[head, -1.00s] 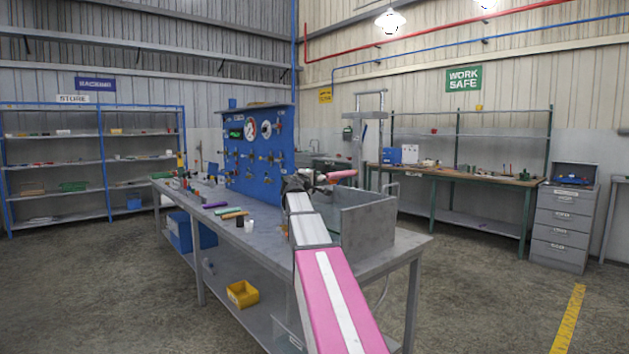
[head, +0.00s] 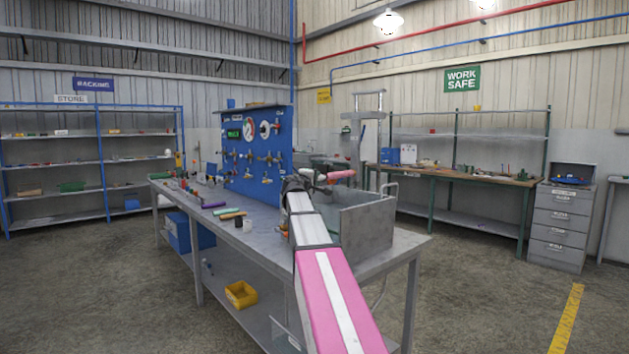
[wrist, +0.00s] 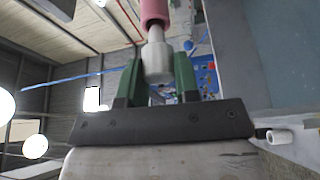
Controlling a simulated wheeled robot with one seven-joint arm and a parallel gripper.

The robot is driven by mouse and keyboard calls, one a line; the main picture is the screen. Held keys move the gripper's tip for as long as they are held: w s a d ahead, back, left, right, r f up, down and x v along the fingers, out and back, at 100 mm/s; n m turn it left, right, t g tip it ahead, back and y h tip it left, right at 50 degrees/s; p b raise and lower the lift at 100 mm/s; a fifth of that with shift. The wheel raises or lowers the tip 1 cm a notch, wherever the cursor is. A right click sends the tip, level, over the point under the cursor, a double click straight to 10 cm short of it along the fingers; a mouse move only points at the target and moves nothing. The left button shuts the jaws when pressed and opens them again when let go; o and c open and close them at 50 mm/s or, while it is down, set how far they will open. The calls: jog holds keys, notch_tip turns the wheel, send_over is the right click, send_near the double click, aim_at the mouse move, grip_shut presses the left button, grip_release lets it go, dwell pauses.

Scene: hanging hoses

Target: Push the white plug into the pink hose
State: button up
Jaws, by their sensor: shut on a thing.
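The white plug (wrist: 157,62) is held between the green fingers of my gripper (wrist: 158,70) in the wrist view. The pink hose (wrist: 154,11) is straight beyond it, in line with the plug. The plug's narrower neck meets the hose's end; I cannot tell how far inside it is. In the head view the pink hose (head: 341,174) shows as a short, roughly level piece above the bench, just right of my gripper.
A grey metal bin (head: 368,228) stands on the grey bench (head: 270,232) below the hose. A blue gauge panel (head: 262,155) rises behind my arm. A white tube-like piece (wrist: 280,137) shows at the lower right in the wrist view. The floor around the bench is largely clear.

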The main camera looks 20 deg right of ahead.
jog(key=shift+w+d, duration=0.25)
jog(key=shift+d, duration=0.4)
jog(key=shift+w+d, duration=0.25)
jog(key=shift+d, duration=0.35)
dwell(2.3)
jog(key=o, duration=1)
jog(key=shift+c, duration=0.2)
jog(key=shift+s, duration=0.1)
jog(key=v, duration=1)
jog(key=shift+s+a, duration=0.2)
jog(key=shift+a, duration=0.05)
